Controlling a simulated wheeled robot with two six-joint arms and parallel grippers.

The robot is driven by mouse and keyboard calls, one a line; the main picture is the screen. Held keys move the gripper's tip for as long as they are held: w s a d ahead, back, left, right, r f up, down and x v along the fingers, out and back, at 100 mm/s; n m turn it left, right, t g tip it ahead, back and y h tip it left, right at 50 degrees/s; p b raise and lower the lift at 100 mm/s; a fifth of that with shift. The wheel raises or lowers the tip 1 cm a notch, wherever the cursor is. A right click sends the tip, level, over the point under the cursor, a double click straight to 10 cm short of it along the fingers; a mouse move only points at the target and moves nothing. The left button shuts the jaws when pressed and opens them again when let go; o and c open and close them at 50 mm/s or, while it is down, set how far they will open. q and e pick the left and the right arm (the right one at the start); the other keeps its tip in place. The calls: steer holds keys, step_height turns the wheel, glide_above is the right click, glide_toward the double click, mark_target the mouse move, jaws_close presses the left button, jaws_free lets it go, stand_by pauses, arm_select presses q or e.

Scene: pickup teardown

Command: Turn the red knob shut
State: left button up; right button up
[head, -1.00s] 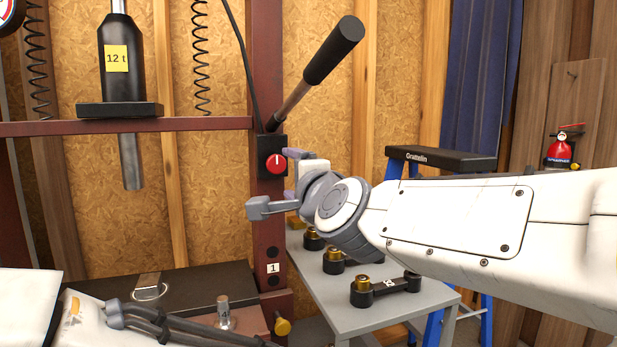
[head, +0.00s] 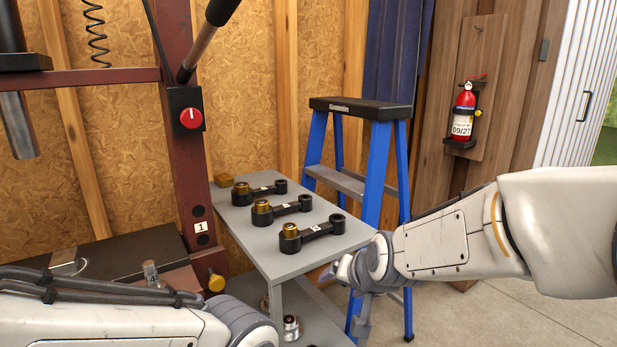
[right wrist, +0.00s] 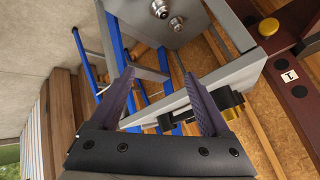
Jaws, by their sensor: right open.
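The red knob (head: 191,118) sits on a black box on the press's dark red upright, with its white mark pointing straight up. My right gripper (head: 350,298) is low and to the right of the knob, beyond the front corner of the grey table and well apart from it. In the right wrist view my right gripper (right wrist: 160,100) has its two purple-grey fingers spread with nothing between them. My left arm crosses the bottom left of the head view, and its gripper's fingers do not show.
A grey table (head: 285,262) holds several black links with brass bushings. A blue stepladder (head: 390,165) stands behind my right arm. A fire extinguisher (head: 464,115) hangs on the wood panel. A yellow knob (head: 216,283) sits low on the press. Open floor lies at right.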

steer(key=s+d+f+n+g+h, duration=0.3)
steer(key=s+d+f+g, duration=0.2)
steer(key=s+d+f, duration=0.75)
steer(key=s+a+r+n+g+y, duration=0.1)
steer(key=s+a+r+n, duration=0.3)
steer(key=s+a, duration=0.3)
steer(key=s+a+r+n+g, duration=0.2)
steer(key=s+a+r+n, duration=0.1)
steer(key=s+a, duration=0.4)
step_height(320, 180, up, 23)
steer(key=p, duration=2.2)
steer(key=shift+s+p, duration=0.15)
steer(key=shift+p, duration=0.2)
